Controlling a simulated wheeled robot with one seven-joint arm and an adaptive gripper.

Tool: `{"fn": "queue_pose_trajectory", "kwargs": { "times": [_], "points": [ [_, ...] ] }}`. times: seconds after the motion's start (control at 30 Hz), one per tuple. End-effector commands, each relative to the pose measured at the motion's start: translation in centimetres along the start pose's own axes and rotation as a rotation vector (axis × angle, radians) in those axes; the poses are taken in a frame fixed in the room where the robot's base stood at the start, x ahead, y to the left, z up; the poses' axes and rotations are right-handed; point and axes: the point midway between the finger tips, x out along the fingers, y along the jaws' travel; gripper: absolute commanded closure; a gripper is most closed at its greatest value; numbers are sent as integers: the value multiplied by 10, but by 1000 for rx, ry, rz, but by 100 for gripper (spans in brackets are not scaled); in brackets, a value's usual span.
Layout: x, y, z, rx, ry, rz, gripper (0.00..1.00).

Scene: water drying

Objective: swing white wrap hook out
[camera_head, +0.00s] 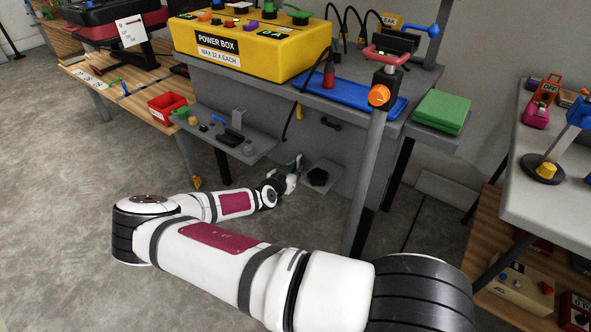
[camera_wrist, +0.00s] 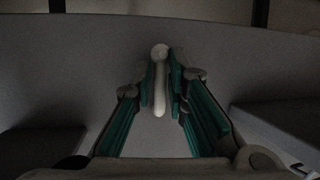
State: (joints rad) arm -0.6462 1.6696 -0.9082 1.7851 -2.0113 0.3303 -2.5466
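The white wrap hook (camera_wrist: 160,85) shows in the camera_wrist view as a pale upright bar with a round knob at its top, in front of a grey panel. My gripper (camera_wrist: 162,85) has its teal-padded fingers on either side of the bar, with narrow gaps; contact on the right side is hard to judge. In the camera_head view my gripper (camera_head: 297,164) is low under the workbench, close to the grey panel (camera_head: 345,155). I cannot make out the white hook there; my gripper seems to cover it.
A grey shelf (camera_head: 222,133) with small parts is left of my gripper. The workbench above carries a yellow power box (camera_head: 255,45) and a blue tray (camera_head: 345,92). A grey bench leg (camera_head: 369,180) stands to the right. A black pentagonal piece (camera_head: 318,177) is near my gripper.

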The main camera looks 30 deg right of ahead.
Motion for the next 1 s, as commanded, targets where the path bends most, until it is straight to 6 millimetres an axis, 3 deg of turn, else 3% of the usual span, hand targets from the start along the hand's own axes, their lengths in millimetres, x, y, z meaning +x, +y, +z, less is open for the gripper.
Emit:
{"fn": "queue_pose_trajectory", "kwargs": {
  "times": [0.47, 1.0],
  "points": [
    [-7, -1, -1, 2, 3, -2, 68],
    [-104, -1, 0, 0, 3, -2, 68]
  ]
}}
